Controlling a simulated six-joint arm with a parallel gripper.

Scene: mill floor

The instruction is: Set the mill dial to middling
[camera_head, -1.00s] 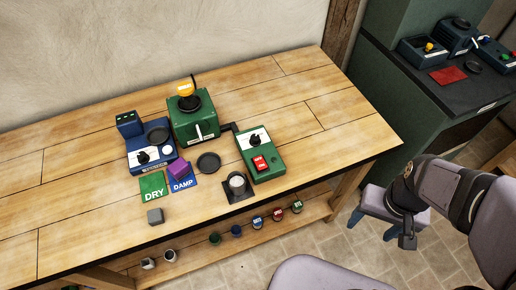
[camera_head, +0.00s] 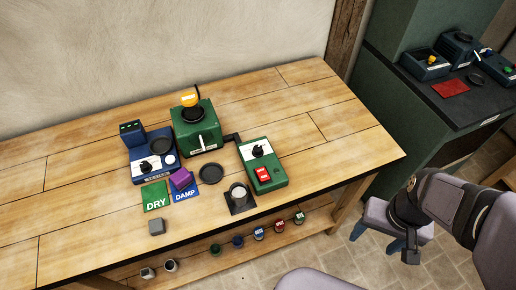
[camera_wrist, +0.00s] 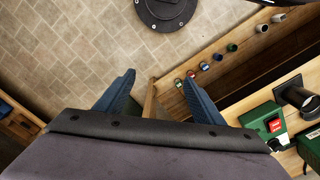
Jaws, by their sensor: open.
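The green control box (camera_head: 275,180) stands on the bench right of the mill. It has a black dial (camera_head: 258,151) on a white plate and a red switch (camera_head: 263,174) below. The dial's marks are too small to read. The green mill (camera_head: 196,138) carries a yellow-orange piece on top. My gripper (camera_head: 376,243) is open and empty, off the bench's right end, well away from the dial.
A shelf below holds several small pots. The bench's right end is bare.

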